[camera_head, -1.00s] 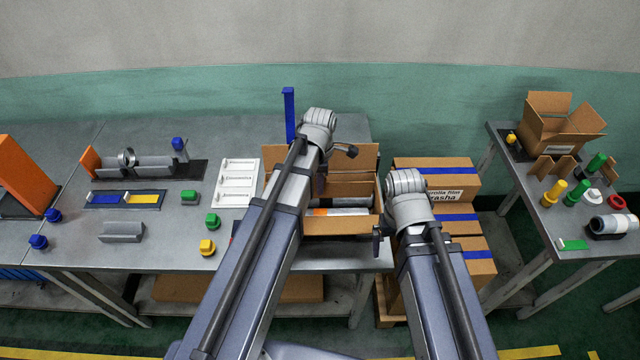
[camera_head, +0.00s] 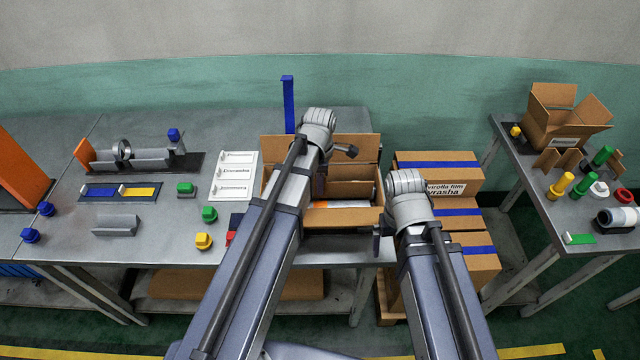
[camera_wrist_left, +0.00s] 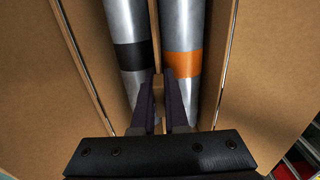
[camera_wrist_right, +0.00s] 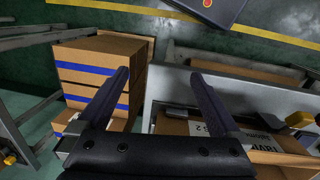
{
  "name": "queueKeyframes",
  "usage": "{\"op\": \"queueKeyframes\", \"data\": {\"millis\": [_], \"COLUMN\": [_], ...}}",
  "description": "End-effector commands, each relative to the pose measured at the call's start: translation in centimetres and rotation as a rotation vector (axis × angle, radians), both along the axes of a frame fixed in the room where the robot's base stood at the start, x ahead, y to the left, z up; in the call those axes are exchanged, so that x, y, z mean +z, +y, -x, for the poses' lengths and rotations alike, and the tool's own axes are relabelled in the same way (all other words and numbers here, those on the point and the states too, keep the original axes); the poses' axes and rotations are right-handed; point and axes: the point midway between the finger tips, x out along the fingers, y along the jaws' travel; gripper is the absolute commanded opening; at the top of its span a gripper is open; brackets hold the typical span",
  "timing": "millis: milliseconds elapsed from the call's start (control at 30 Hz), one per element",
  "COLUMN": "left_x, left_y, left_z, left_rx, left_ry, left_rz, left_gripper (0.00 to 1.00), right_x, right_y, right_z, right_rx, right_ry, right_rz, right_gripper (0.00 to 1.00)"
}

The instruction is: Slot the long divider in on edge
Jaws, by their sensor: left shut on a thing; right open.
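The long divider (camera_wrist_left: 155,35) is a thin cardboard strip seen edge-on in the left wrist view, between two silver film rolls. One roll has a black band (camera_wrist_left: 132,55), the other an orange band (camera_wrist_left: 182,64). My left gripper (camera_wrist_left: 161,88) is shut on the divider, over the gap between the rolls. In the head view the divider (camera_head: 352,188) stands on edge in the open cardboard box (camera_head: 345,219), behind the orange-banded roll (camera_head: 345,204). Its lower edge is hidden. My left gripper (camera_head: 320,186) is mostly hidden by its arm. My right gripper (camera_wrist_right: 165,85) is open and empty, outside the box's front right corner.
Box flaps stand open around the rolls. Stacked cartons (camera_head: 440,215) stand right of the table.

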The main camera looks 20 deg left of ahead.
Motion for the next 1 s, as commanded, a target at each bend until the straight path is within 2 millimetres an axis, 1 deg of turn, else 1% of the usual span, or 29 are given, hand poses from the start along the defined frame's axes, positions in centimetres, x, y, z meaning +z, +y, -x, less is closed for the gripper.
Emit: {"op": "queueKeyframes", "data": {"millis": [33,700,733,1000], "left_x": [-0.4,-3.0,-2.8,-2.7], "left_y": [0.0,0.0,0.0,0.0], "left_z": [0.0,0.0,0.0,0.0], "left_rx": [0.0,0.0,0.0,0.0], "left_ry": [0.0,0.0,0.0,0.001], "left_rz": [0.0,0.0,0.0,0.0], "left_gripper": [0.0,0.0,0.14,0.44], "right_x": [-0.4,-2.9,-2.8,-2.7], "right_y": [0.0,0.0,0.0,0.0], "right_z": [0.0,0.0,0.0,0.0], "right_rx": [0.0,0.0,0.0,0.0], "right_ry": [0.0,0.0,0.0,0.0], "right_rz": [0.0,0.0,0.0,0.0], "right_gripper": [1.0,1.0,1.0,1.0]}}
